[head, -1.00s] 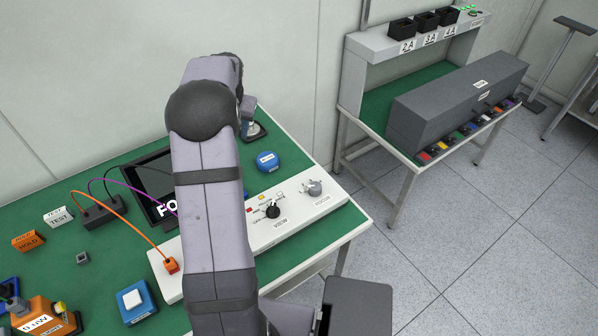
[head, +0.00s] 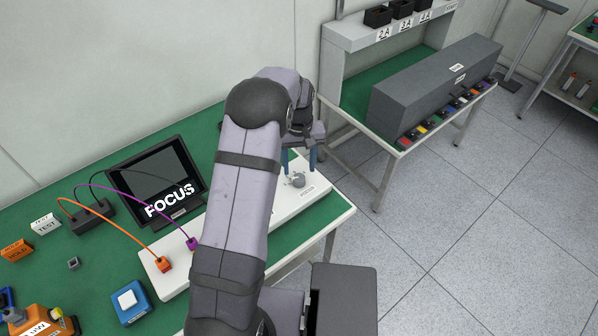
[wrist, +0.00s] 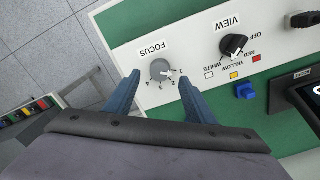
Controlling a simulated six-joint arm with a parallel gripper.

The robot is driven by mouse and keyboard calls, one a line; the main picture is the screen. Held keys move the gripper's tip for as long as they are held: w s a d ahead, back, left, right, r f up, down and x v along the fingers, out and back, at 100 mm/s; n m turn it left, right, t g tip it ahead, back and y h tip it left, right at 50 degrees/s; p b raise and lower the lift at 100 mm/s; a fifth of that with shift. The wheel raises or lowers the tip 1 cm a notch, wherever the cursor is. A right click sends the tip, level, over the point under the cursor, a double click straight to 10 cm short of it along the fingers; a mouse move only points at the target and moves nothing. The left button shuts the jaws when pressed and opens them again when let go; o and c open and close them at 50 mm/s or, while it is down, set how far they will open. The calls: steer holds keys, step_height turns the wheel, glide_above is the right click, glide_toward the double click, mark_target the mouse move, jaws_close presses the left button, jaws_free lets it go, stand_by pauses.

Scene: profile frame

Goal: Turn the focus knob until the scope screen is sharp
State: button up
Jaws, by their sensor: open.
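The grey focus knob (wrist: 160,71) sits on the white panel (wrist: 125,25) above a FOCUS label, with a numbered scale around it. It also shows in the head view (head: 298,180) near the panel's right end. My gripper (head: 299,158) is open above the knob. In the wrist view my two blue fingers (wrist: 160,80) stand either side of the knob's near side, and I see no contact. The scope screen (head: 160,180) stands at the back of the green table and shows FOCUS in white letters that look readable; fine sharpness is hard to judge.
The black VIEW knob (wrist: 233,45) is beside the focus knob, with colour marks. Orange (head: 164,263) and purple (head: 193,244) plugs with cables sit on the panel's left part. A blue-and-white button box (head: 131,301) stands in front. Open floor lies right of the table.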

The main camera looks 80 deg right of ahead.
mark_target(299, 177)
steer(key=shift+f+p, duration=0.7)
steer(key=shift+f, duration=1.6)
steer(key=shift+c, duration=0.4)
steer(key=c, duration=1)
